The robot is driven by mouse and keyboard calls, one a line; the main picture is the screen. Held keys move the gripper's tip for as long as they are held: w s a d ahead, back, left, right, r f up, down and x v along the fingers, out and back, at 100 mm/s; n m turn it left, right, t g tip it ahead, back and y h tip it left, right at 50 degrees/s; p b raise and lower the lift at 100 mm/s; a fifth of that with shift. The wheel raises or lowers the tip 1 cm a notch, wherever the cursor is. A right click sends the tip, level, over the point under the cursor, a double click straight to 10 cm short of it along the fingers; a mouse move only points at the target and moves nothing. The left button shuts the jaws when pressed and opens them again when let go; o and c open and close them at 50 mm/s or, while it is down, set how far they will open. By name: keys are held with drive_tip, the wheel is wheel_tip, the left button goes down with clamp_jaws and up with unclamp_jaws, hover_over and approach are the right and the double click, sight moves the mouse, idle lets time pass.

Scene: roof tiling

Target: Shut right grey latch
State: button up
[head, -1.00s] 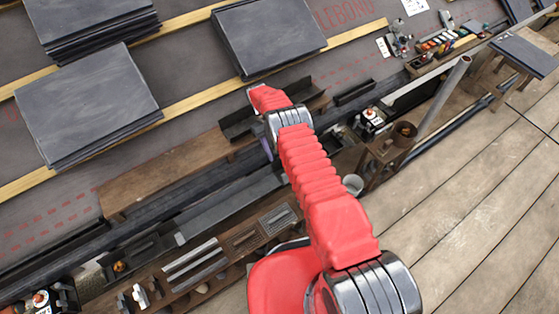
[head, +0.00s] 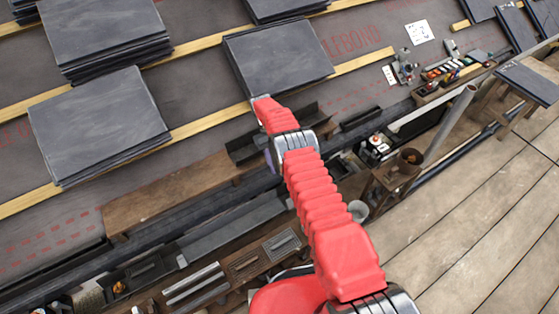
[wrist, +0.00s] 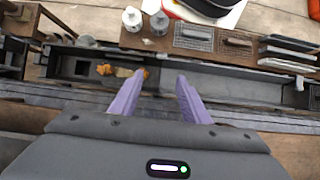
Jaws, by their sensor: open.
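My gripper (wrist: 160,84) shows in the wrist view as two purple fingers, apart and with nothing between them. They point over the near side of a long dark grey trough (wrist: 225,82). In the head view the fingers are mostly hidden behind my red arm. The trough also shows in the head view (head: 232,228), left of my arm. A small light grey piece (wrist: 299,83) stands at the trough's right end in the wrist view. I cannot tell whether it is the latch, or whether any latch is open or shut. Small orange pieces (wrist: 104,70) lie at the trough's left part.
A brown wooden plank (head: 165,195) lies behind the trough. Slate stacks (head: 98,125) rest on the roof beyond. Open plank floor lies right in the head view.

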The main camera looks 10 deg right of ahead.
wheel_tip(320, 180, up, 11)
drive_tip(key=w+t, duration=0.1)
drive_tip(key=w, duration=0.2)
drive_tip(key=s+d+r+m+t+y, duration=0.15)
drive_tip(key=s+r, duration=0.25)
drive_tip(key=r, duration=1.1)
drive_tip(key=s+d+r+m+t, duration=0.1)
drive_tip(key=s+r+t, duration=0.25)
drive_tip(key=r, duration=1.05)
drive_tip(key=s+d+r+t, duration=0.1)
drive_tip(key=s+r, duration=0.5)
drive_tip(key=s, duration=0.2)
drive_tip(key=s+r+t, duration=0.1)
drive_tip(key=s+r, duration=0.4)
drive_tip(key=s, duration=0.4)
drive_tip(key=s+f+m+t, duration=0.2)
drive_tip(key=s+t, duration=0.1)
drive_tip(key=s, duration=1.2)
drive_tip(key=shift+s+d+f+y, duration=0.15)
drive_tip(key=shift+s+d+y, duration=0.2)
drive_tip(key=shift+d, duration=0.1)
